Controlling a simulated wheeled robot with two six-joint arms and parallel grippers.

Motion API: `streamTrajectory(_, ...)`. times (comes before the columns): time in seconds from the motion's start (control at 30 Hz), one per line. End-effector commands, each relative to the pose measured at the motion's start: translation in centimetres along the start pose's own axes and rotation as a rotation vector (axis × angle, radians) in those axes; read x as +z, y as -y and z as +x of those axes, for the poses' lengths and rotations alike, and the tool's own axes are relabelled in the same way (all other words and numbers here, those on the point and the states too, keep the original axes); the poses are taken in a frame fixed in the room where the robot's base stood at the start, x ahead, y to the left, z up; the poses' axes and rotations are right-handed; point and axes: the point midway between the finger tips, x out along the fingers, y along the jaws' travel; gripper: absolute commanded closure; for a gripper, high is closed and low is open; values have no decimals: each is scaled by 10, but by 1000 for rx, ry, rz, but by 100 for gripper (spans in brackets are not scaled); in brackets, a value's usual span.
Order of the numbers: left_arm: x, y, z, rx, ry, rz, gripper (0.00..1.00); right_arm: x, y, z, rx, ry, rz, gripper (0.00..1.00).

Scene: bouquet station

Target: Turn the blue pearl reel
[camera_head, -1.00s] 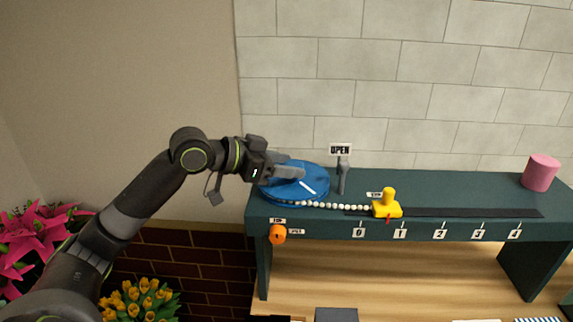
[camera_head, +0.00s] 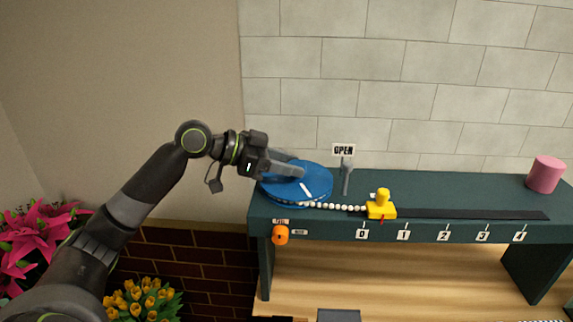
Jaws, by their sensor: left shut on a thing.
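The blue pearl reel (camera_head: 318,178) lies flat at the left end of the dark green bench. It bears a white mark and a string of white pearls (camera_head: 335,207) runs from its front edge to the yellow slider (camera_head: 381,209). The slider sits on the dark track (camera_head: 470,214), its red pointer about midway between labels 0 and 1. My left gripper (camera_head: 297,171) is over the reel's top and shut on part of it; the fingers hide the gripped part. My right gripper is not in view.
An orange knob (camera_head: 280,236) is on the bench (camera_head: 440,187) front. A pink cylinder (camera_head: 546,175) stands at the right end. Flowers are at lower left.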

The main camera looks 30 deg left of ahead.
Motion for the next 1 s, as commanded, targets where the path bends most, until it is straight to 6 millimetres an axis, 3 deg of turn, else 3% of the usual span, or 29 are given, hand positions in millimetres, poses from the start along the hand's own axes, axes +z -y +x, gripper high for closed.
streamTrajectory(0.43,1,-1,0,35,-2,11,100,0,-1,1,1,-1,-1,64)
streamTrajectory(0.47,1,-1,0,35,-2,11,59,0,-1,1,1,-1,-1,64)
streamTrajectory(0.6,1,0,0,34,-2,12,41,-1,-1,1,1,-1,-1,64)
streamTrajectory(1.0,1,1,-4,30,-1,14,41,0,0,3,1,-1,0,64)
